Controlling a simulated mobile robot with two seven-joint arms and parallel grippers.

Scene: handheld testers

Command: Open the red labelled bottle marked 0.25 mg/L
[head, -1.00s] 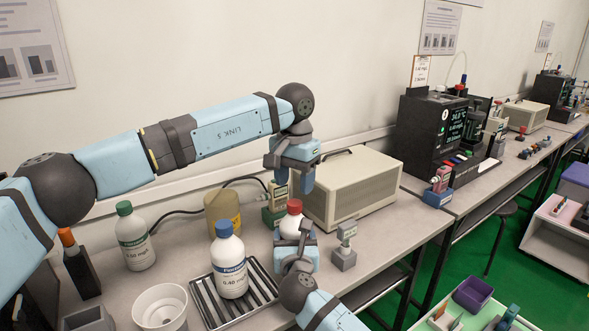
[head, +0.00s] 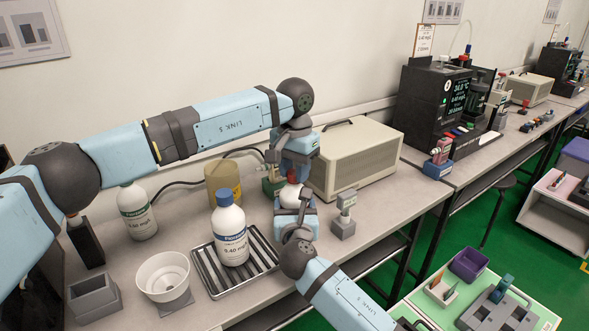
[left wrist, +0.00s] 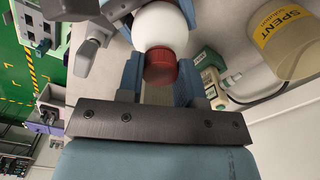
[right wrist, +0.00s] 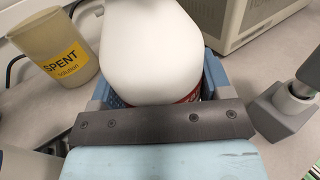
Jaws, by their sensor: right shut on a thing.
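The white bottle (head: 291,196) is held upright over the bench by my right gripper (head: 297,218), which is shut on its body. A strip of its red label (right wrist: 190,97) shows in the right wrist view; the marking cannot be read. My left gripper (head: 292,168) is just above the bottle, pointing down. Its fingers (left wrist: 158,78) stand open on either side of the cap, with a narrow gap visible.
A blue-labelled bottle (head: 229,222) stands on a ribbed tray (head: 262,282). A green-labelled bottle (head: 137,214), white funnel cup (head: 163,272) and yellow spent-solution beaker (head: 222,178) are left. A beige case (head: 355,160) stands close behind my grippers, with a small grey stand (head: 343,222) to the right.

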